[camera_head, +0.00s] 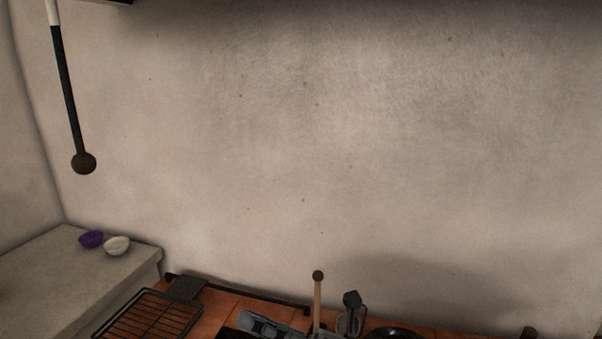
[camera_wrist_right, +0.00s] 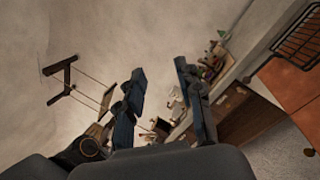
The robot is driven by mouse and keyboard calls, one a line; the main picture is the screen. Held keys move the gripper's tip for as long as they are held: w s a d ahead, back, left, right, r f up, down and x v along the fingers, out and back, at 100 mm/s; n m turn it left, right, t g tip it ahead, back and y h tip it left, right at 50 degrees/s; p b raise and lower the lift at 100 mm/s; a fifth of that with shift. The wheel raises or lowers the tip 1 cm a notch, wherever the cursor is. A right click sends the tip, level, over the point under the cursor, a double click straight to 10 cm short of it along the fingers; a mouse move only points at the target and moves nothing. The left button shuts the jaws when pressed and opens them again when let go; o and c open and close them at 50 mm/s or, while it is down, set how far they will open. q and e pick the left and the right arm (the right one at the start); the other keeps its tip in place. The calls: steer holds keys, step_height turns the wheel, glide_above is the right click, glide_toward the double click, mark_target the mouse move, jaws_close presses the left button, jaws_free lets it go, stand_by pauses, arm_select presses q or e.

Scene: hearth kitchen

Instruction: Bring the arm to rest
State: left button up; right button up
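My right gripper (camera_wrist_right: 160,72) shows in the right wrist view with its two dark blue-grey fingers apart. Nothing is seen held between them, and only background shows through the gap. In the head view a blue-grey part that looks like my right gripper (camera_head: 268,326) shows low at the bottom edge, over the orange tiled surface; its fingertips are not clear there. My left gripper is in neither view.
A wire rack (camera_head: 150,315) lies on the orange tiles (camera_head: 215,312). A purple bowl (camera_head: 91,239) and a white bowl (camera_head: 117,246) stand on the stone ledge (camera_head: 50,265). A ladle (camera_head: 70,100) hangs at left. A dark pan (camera_head: 393,333) is at the bottom.

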steer(key=w+d+f+m+t+h, duration=0.1)
steer(key=w+d+m+t+h, duration=0.2)
steer(key=d+m+t+h, duration=0.7)
steer(key=w+d+m+t+h, duration=0.35)
steer(key=d+m+t, duration=0.25)
steer(key=m, duration=0.8)
steer(key=s+d+f+m+g+h, duration=0.1)
steer(key=d+f+m+g+h, duration=0.2)
steer(key=d+f+m+h, duration=0.45)
steer(key=s+d+f+m+g, duration=0.3)
steer(key=s+f+m+g, duration=0.25)
steer(key=f, duration=0.55)
steer(key=s+f+m+g, duration=0.1)
steer(key=s+f+g, duration=0.45)
steer(key=s, duration=0.45)
steer(key=s+f+m+g, duration=0.2)
steer(key=s+f+g, duration=0.3)
steer(key=s, duration=0.5)
step_height(320, 180, down, 26)
steer(key=s+d+f+g, duration=0.1)
steer(key=s+d+f, duration=0.2)
steer(key=s+f, duration=1.4)
steer(key=shift+s+f+n+y, duration=0.15)
steer(key=shift+n+y, duration=0.15)
